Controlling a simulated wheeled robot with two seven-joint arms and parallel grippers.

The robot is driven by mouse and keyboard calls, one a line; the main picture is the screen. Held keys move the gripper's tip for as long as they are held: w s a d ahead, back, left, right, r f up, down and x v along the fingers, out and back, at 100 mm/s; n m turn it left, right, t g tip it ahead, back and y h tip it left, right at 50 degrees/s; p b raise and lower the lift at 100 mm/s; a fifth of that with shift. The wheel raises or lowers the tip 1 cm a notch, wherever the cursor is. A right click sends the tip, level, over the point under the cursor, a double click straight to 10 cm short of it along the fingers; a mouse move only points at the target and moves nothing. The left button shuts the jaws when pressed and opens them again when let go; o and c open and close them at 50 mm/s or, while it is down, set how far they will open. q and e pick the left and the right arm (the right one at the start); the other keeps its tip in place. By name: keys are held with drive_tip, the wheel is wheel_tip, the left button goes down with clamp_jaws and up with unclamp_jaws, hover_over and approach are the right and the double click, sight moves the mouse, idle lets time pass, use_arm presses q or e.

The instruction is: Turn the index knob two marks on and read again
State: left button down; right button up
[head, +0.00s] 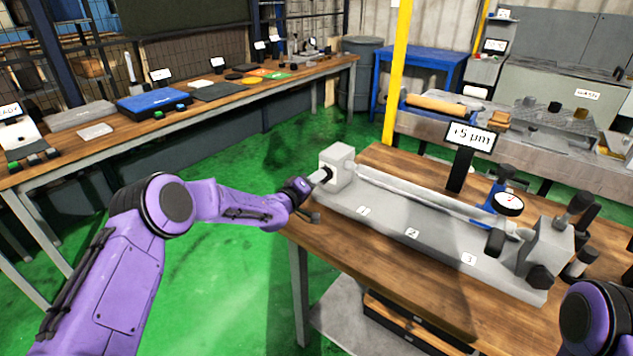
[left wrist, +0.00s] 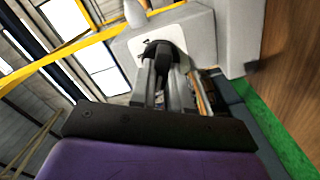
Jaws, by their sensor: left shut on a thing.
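My left gripper (head: 319,177) is shut on the dark index knob (head: 327,173) at the left end of the grey headstock block (head: 339,160). In the left wrist view the fingers (left wrist: 162,75) close around the black knob (left wrist: 160,50), in front of a pale plate on the block; the fingers hide part of it, and no marks can be read. A long bar (head: 420,192) runs from the headstock to the tailstock (head: 547,247). A dial gauge (head: 508,204) sits at the bar's right part on a blue holder. The display (head: 470,137) reads +5 µm.
The grey bed (head: 385,222) carries labels 1, 2 and 3 and stands on a wooden bench (head: 420,290). Dark upright cylinders (head: 580,205) stand beside the tailstock. A long side bench (head: 210,105) holds tools and signs. Green floor lies open between the benches.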

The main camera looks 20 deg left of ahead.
use_arm(q)
drive_tip(key=shift+s+d+m+b, duration=0.1)
drive_tip(key=shift+d+m+b, duration=0.1)
drive_tip(key=shift+m+b, duration=3.2)
drive_tip(key=shift+d+m+b, duration=0.15)
drive_tip(key=shift+m+b, duration=1.85)
drive_tip(key=shift+m, duration=2.8)
drive_tip(key=shift+r, duration=0.1)
drive_tip(key=c, duration=1.1)
unclamp_jaws()
drive_tip(key=shift+s, duration=0.1)
